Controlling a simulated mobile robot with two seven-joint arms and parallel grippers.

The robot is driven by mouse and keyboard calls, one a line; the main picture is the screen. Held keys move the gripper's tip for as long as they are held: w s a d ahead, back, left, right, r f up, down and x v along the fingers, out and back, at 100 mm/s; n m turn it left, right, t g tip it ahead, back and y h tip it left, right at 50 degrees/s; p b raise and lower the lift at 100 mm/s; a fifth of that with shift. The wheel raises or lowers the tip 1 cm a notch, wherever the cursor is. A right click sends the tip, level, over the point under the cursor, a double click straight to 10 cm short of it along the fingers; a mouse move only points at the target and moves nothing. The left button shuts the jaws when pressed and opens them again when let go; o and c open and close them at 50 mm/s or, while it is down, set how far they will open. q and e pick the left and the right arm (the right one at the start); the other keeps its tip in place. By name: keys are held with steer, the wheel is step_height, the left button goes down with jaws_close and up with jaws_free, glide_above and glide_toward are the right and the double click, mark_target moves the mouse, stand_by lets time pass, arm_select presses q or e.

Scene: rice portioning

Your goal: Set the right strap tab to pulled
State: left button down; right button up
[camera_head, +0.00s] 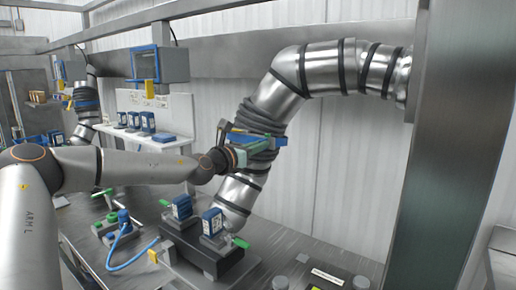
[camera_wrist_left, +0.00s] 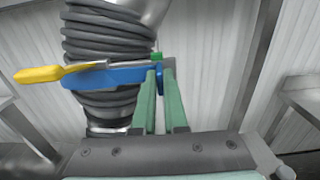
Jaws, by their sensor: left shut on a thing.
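A blue strap (camera_head: 243,137) lies across the dark ribbed bellows of a shiny metal duct. The strap (camera_wrist_left: 105,77) and the bellows (camera_wrist_left: 98,45) also show in the left wrist view. A yellow handle (camera_wrist_left: 50,73) on a grey bar sticks out to the left along the strap. A small blue tab (camera_wrist_left: 160,76) with a green piece just above it is at the strap's right end. My left gripper (camera_head: 262,145) is at the bellows; its green fingers (camera_wrist_left: 160,82) are shut on the tab, which they partly hide. My right gripper is not in view.
Below the duct, blue boxes (camera_head: 182,207) and green-handled valves (camera_head: 240,242) stand on dark blocks. A blue hose (camera_head: 133,262) curves on the metal bench. A wide metal post (camera_head: 440,150) stands at right. More blue boxes (camera_head: 147,122) sit on a white shelf.

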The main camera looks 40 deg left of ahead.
arm_select(q)
steer(key=c, duration=1)
jaws_free()
steer(key=shift+a, duration=0.1)
steer(key=shift+o, duration=0.2)
steer(key=shift+s, duration=0.1)
steer(key=s+d+b, duration=0.1)
steer(key=s+b, duration=0.1)
steer(key=s, duration=1)
steer(key=shift+s+d, duration=0.15)
steer(key=shift+d, duration=0.05)
